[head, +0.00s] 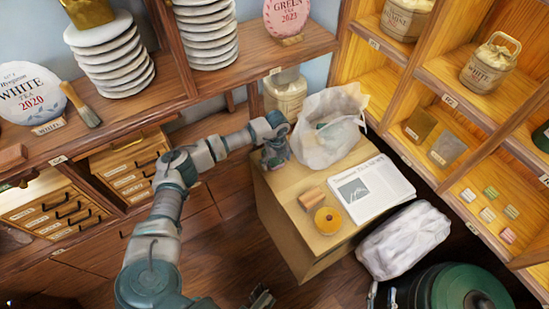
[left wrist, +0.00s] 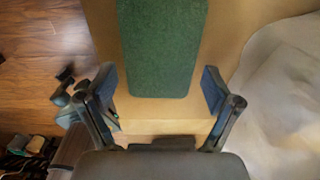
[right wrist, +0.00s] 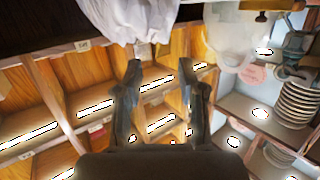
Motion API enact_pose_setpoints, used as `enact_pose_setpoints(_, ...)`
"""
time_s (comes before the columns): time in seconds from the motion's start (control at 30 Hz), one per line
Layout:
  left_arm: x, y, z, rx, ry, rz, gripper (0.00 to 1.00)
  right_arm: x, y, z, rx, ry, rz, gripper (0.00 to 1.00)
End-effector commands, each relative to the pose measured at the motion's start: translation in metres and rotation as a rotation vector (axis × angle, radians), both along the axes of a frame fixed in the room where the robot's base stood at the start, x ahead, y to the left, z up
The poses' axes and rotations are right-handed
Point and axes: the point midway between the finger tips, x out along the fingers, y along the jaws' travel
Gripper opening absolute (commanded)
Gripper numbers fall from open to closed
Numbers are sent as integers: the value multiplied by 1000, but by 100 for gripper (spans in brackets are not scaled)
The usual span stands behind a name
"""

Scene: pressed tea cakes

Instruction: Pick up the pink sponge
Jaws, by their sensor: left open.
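I cannot make out a pink sponge in any view. A rough, dark green rectangular pad (left wrist: 162,45) lies on the tan box top in the left wrist view; no pink side of it shows. My left gripper (left wrist: 160,88) is open, with its fingers apart at either side of the pad's near end and nothing held. In the head view my left gripper (head: 275,150) is above the box's back left corner, beside a translucent white bag (head: 335,145). My right gripper (head: 262,298) is low at the bottom edge; in the right wrist view it (right wrist: 163,80) is open and empty.
The box (head: 290,225) also carries a newspaper (head: 375,190), a yellow round item (head: 327,220) and a small wooden block (head: 312,197). A white sack (head: 405,240) and green bin (head: 455,290) stand right of it. Shelves (head: 470,115) line the right.

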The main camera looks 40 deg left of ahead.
Motion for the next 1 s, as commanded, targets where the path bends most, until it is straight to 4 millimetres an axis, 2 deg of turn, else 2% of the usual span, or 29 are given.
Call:
enact_pose_setpoints(0.2, 0, 0, 1, 0, -2, 0, 90, 0, 0, 2, 2, -8, 0, 40)
enact_pose_setpoints(0.4, 0, 0, 1, -1, -2, 0, 49, 2, 0, 1, 1, -4, 0, 40)
enact_pose_setpoints(0.53, 0, 0, 0, 0, -1, 0, 48, 3, 0, 1, 1, -5, 0, 40)
enact_pose_setpoints(0.57, 0, 0, 0, 0, -1, 0, 45, 3, 0, 1, 1, -5, 0, 40)
enact_pose_setpoints(0.8, 0, 0, 2, 0, -1, 0, 45, 3, 1, 2, 1, -5, 0, 40)
enact_pose_setpoints(0.9, 1, 0, 7, 0, -3, 1, 45, 2, 0, 0, -4, 13, 0, 40)
enact_pose_setpoints(1.0, 1, 0, 16, 0, -5, 1, 45, -5, -3, -9, -23, 76, -2, 40)
